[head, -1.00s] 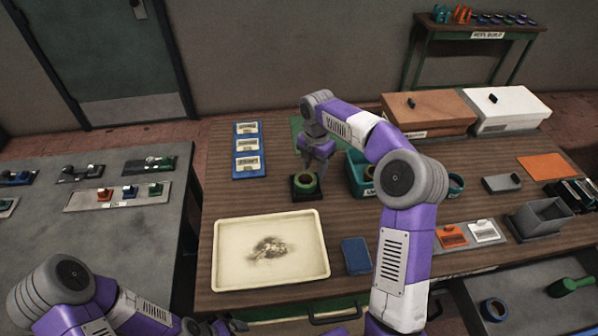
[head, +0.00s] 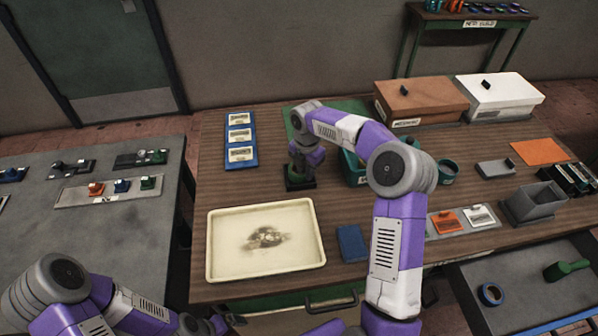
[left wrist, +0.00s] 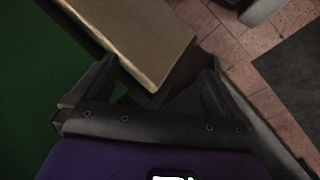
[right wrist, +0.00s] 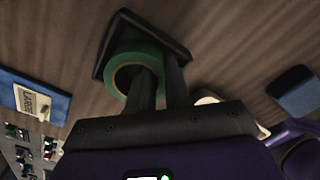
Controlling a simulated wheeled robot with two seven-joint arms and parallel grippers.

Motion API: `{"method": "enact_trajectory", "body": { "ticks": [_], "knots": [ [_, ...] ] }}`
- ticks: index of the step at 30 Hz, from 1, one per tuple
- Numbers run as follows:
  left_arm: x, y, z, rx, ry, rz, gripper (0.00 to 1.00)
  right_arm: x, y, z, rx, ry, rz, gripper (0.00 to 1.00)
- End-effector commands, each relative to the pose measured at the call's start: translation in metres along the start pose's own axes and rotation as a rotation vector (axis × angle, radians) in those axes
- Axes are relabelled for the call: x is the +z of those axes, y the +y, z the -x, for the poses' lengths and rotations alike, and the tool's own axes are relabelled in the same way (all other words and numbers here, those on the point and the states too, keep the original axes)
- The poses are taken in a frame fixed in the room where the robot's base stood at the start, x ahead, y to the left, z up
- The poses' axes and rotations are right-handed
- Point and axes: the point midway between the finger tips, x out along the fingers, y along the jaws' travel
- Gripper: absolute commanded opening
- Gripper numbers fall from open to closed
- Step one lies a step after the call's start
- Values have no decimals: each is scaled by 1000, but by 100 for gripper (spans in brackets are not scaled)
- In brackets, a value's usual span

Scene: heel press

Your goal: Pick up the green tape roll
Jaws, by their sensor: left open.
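The green tape roll (right wrist: 121,62) sits on a small dark square stand (right wrist: 168,32) in the right wrist view. In the head view the tape roll (head: 293,173) is partly hidden by my right gripper (head: 302,166). In the right wrist view my right gripper (right wrist: 161,85) has its fingers close together, one in the roll's hole and one outside, with the roll's wall between them. The roll still appears to be at the stand. My left gripper (left wrist: 150,85) is open with nothing held between its fingers; it is low at the table's front left.
A cream tray (head: 220,262) and a blue block (head: 352,243) lie in front of the stand. A blue label board (head: 241,140) is to its left. A teal bin (head: 352,172) stands close on its right. Brown (head: 425,98) and white (head: 500,98) boxes are at the back right.

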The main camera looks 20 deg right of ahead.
Motion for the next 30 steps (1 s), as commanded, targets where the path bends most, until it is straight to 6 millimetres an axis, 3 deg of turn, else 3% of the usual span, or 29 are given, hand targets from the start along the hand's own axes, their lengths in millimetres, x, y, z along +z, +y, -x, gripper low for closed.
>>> {"method": "enact_trajectory", "body": {
  "ticks": [3, 14, 24, 30],
  "knots": [
    [0, 0, 0, 0, 0, 0, 100, 0, 0, 0, 0, 0, 0, 0],
    [0, 1, 2, 0, 0, 0, 100, 0, 0, 7, 1, -2, 0, 0],
    [1, 6, 17, 0, 0, 0, 100, 0, 1, 73, 3, -3, -1, 0],
    [1, 8, 21, 0, 0, 0, 100, 0, 0, 94, 0, -1, 0, 0]
  ]
}}
